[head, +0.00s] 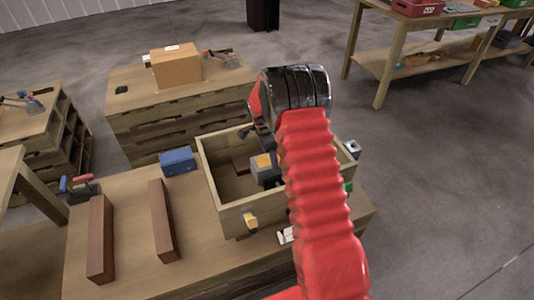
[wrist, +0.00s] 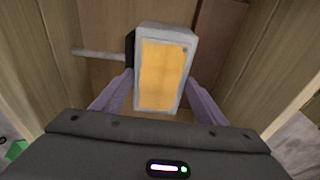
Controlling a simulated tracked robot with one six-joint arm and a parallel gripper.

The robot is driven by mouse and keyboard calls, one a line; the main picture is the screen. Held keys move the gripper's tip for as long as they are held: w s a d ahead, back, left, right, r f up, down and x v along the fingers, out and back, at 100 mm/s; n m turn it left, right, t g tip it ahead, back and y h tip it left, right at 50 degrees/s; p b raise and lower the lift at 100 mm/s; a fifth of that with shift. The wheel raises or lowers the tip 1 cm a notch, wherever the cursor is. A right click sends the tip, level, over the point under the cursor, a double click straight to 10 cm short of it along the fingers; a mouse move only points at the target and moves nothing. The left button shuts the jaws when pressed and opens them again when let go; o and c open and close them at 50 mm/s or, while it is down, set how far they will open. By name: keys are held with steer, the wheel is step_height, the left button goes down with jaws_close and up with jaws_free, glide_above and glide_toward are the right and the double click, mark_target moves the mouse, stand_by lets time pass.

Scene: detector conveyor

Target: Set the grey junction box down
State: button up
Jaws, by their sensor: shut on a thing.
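The grey junction box (head: 261,174) has an orange-yellow face and is inside the outline of an open wooden crate (head: 204,164) in the head view. In the wrist view the junction box (wrist: 165,68) sits between the two fingers of my gripper (wrist: 160,80), which is shut on it. A thin grey rod (wrist: 97,53) lies to its left. I cannot tell whether the box touches the crate floor. In the head view my red arm hides the crate's right part and most of my gripper.
A brown block (head: 243,163) lies in the crate, left of the junction box. A blue box (head: 178,161) stands left of the crate, with two brown bars (head: 161,220) on the bench. A yellow-and-black item (head: 250,219) is at the crate's front wall.

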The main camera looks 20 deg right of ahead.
steer(key=shift+w+f, duration=0.1)
steer(key=shift+f, duration=0.4)
stand_by(0.5)
steer(key=o, duration=2.1)
steer(key=r, duration=0.4)
steer(key=a+r, duration=0.1)
steer(key=r, duration=0.8)
steer(key=shift+a, duration=0.4)
